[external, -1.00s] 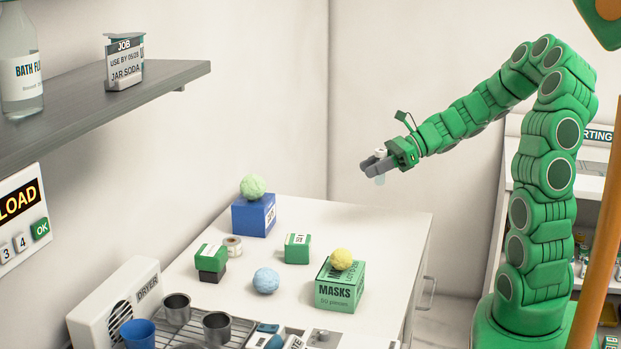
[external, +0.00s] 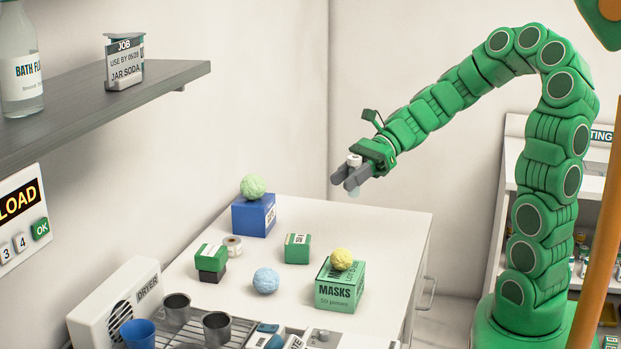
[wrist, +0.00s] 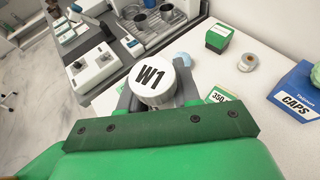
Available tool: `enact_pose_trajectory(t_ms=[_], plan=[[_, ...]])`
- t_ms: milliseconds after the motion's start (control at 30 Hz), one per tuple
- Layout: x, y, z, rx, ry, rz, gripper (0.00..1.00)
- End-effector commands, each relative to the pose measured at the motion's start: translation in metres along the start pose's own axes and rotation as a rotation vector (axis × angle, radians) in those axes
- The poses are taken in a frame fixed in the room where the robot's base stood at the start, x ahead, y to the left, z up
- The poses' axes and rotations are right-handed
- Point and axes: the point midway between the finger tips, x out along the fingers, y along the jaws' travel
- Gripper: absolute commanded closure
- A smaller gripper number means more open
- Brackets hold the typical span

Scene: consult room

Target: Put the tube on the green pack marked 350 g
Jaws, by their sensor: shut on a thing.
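The tube has a white cap marked W1 (wrist: 151,80) and a pale, clear lower end; in the external view its cap (external: 354,160) shows above my gripper (external: 345,182). My gripper is shut on the tube and holds it roughly upright in the air, above and beyond the table's far right part. The green pack marked 350 g (external: 297,249) stands on the white table, below and left of my gripper. In the wrist view this pack (wrist: 217,95) shows just right of my fingers, partly hidden by the gripper, with only "350" readable.
A second green pack (external: 211,257) sits on a black block, beside a tape roll (external: 233,244). A blue box (external: 254,216) carries a green ball (external: 252,187). A green MASKS box (external: 338,290) carries a yellow ball (external: 341,259). A blue ball (external: 266,281) lies between.

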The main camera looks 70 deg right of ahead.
Motion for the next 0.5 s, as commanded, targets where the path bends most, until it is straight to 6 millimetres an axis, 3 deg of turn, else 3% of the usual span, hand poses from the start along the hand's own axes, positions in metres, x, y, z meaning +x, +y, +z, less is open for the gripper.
enact_pose_trajectory(t_ms=[500], plan=[[0.041, -0.058, -0.016, 0.001, 0.000, 0.000, 0.97]])
